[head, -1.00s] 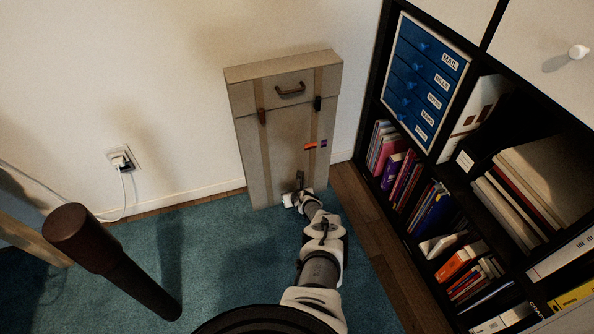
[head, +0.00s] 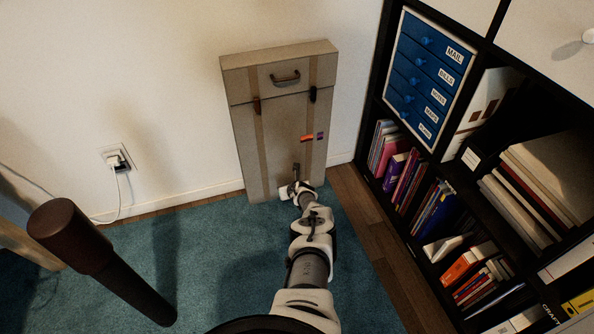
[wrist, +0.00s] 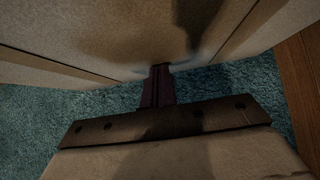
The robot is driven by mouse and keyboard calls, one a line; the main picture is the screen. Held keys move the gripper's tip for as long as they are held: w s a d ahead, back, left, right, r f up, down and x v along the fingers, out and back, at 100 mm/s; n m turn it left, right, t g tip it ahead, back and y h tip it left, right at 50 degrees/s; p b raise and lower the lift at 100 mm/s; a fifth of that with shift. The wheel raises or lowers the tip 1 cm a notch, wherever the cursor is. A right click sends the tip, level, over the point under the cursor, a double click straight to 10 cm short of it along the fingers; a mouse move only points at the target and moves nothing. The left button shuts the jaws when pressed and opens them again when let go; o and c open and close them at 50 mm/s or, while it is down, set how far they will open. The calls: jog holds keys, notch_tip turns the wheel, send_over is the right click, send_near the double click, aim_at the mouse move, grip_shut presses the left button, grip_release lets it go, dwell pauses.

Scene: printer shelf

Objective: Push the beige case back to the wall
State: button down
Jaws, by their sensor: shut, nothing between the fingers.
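The beige case (head: 279,130) stands upright on the teal carpet with its broad face towards me. It has a brown handle near the top, two vertical straps with dark clasps and a small orange and purple sticker. Its back side is hidden, so I cannot tell whether it touches the wall (head: 120,70). My gripper (head: 297,170) is at the lower middle of the case's front face. In the wrist view my shut, empty fingers (wrist: 158,85) reach the face of the case (wrist: 110,35), apparently touching it.
A dark shelf unit with books (head: 435,205) and blue labelled drawers (head: 425,75) stands to the right. A wall socket with a plug (head: 117,160) is left of the case. A dark brown post (head: 100,260) rises at the front left.

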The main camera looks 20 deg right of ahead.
jog(key=shift+w, duration=0.25)
jog(key=shift+s+r+p, duration=0.25)
jog(key=shift+s+p, duration=0.3)
jog(key=shift+p, duration=0.15)
jog(key=shift+s+d+p, duration=0.1)
jog(key=shift+s+p, duration=0.9)
jog(key=shift+p, duration=0.05)
jog(key=s+p, duration=0.5)
jog(key=s, duration=0.1)
jog(key=shift+d+f, duration=0.1)
jog(key=shift+s+f+p, duration=0.1)
jog(key=shift+s+p, duration=0.75)
jog(key=shift+s, duration=0.7)
